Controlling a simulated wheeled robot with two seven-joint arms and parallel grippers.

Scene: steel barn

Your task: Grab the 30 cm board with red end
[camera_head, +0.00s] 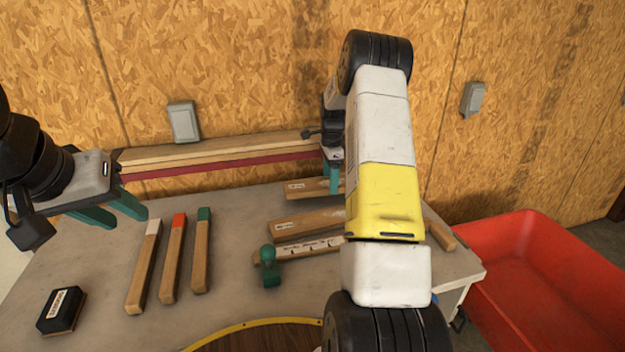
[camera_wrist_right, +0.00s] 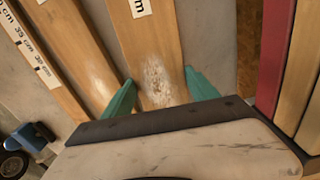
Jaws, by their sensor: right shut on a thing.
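My right gripper (camera_head: 334,182) is shut on the wooden board nearest the wall (camera_head: 308,188). In the right wrist view its green fingers (camera_wrist_right: 161,80) stand on either side of that board (camera_wrist_right: 150,45), which has a white label and a scuffed patch. The label is not legible, and my right arm hides the board's right end, so its end colour does not show. A narrow wooden piece with a red end (camera_head: 173,262) lies at the left of the table, between a white-ended piece (camera_head: 144,268) and a green-ended one (camera_head: 201,252). My left gripper (camera_head: 130,220) is open and empty above the table's left side.
A green-handled tool (camera_head: 269,268), a black block (camera_head: 61,311) and a red bin (camera_head: 500,235) are around. Stacked planks (camera_head: 225,148) line the wall.

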